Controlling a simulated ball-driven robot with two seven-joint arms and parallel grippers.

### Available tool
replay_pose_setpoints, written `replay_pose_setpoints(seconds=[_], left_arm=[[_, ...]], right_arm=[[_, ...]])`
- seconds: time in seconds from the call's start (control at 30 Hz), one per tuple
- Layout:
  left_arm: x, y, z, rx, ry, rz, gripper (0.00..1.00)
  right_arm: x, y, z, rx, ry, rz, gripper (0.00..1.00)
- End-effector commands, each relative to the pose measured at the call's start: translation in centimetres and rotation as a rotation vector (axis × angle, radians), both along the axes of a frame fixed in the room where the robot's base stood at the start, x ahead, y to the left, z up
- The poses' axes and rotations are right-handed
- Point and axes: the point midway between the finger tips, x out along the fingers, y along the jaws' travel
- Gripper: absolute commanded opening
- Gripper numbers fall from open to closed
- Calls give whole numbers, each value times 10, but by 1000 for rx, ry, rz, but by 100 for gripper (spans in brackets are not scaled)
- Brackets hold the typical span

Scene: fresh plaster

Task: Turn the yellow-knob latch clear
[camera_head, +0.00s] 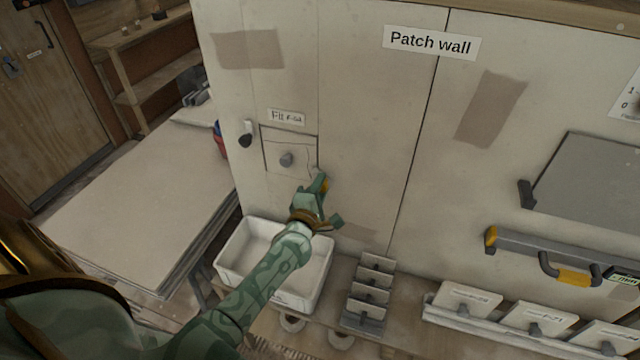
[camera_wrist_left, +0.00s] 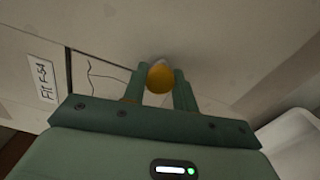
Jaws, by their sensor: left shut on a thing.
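The yellow knob (camera_wrist_left: 160,78) of the latch sits between the two fingers of my left gripper (camera_wrist_left: 159,88) in the left wrist view. In the head view my left gripper (camera_head: 322,186) reaches the wall at the lower right of a square panel (camera_head: 302,150), shut on the knob, which shows as a bit of yellow (camera_head: 325,185). My right gripper is not in view.
A white bin (camera_head: 232,262) stands below my left forearm. A rack of plates (camera_head: 370,290), a level with yellow ends (camera_head: 550,262) and labelled panels (camera_head: 468,298) are to the right.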

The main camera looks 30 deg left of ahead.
Motion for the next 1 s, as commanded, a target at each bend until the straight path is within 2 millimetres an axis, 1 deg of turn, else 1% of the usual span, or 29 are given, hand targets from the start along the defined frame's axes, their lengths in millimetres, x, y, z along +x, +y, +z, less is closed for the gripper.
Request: replay_pose_setpoints(seconds=[0.03,0.5,0.8,1.0], left_arm=[[0,-1,2,43,12,-2,5],[0,-1,1,477,116,-2,5],[0,-1,0,725,177,-2,5],[0,-2,-1,844,207,-3,5]], right_arm=[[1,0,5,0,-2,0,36],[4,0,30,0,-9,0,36],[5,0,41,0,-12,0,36],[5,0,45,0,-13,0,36]])
